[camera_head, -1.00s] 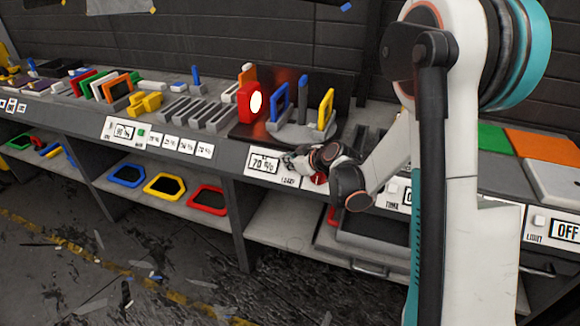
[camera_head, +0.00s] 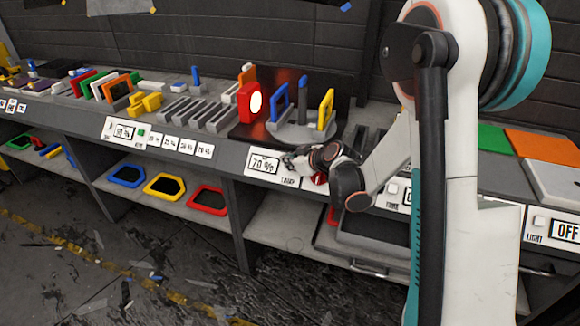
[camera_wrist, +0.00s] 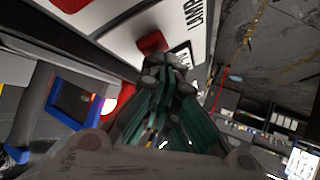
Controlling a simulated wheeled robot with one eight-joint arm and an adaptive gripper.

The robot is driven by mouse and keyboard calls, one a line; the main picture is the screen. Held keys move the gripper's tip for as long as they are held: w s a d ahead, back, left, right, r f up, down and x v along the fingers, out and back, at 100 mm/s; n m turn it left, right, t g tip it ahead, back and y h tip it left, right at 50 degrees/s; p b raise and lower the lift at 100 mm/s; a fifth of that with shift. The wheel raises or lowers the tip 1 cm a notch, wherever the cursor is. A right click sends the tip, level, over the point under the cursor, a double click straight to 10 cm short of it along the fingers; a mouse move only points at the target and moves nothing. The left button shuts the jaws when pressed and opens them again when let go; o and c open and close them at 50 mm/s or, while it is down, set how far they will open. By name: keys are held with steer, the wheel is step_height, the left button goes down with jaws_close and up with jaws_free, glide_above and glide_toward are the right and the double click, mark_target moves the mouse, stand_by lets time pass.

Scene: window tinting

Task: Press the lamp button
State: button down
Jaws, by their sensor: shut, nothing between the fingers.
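The lamp button is a red cap (camera_wrist: 152,43) on a white panel, beside a printed label that reads as LAMP, in the wrist view. In the head view, a bit of red (camera_head: 319,178) shows under my gripper by the LAMP label (camera_head: 288,182). My gripper (camera_wrist: 172,66) is shut and empty, its tips close to the red cap. I cannot tell whether they touch it. In the head view my gripper (camera_head: 292,160) is at the bench's front edge, by the 70 % display (camera_head: 264,163). The red lamp (camera_head: 250,102) behind shows a bright white face.
A round stand (camera_head: 290,133) holds a blue frame (camera_head: 279,102) and a yellow frame (camera_head: 326,109) behind my gripper. A slotted grey rack (camera_head: 198,114) stands left of the lamp. Shelves below hold coloured frames. A panel reading OFF (camera_head: 565,232) is at right.

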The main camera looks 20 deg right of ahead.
steer(key=shift+f, duration=0.1)
steer(key=shift+w+d+f+b, duration=0.2)
steer(key=shift+b, duration=0.15)
steer(key=shift+r, duration=0.15)
steer(key=shift+s+a+r, duration=0.15)
steer(key=shift+s, duration=0.05)
stand_by(0.4)
steer(key=s+a+r+p, duration=0.2)
steer(key=s+r, duration=0.1)
steer(key=r, duration=0.1)
steer(key=shift+s+a+r+p, duration=0.15)
steer(key=shift+s+a+p, duration=0.1)
steer(key=shift+p, duration=0.15)
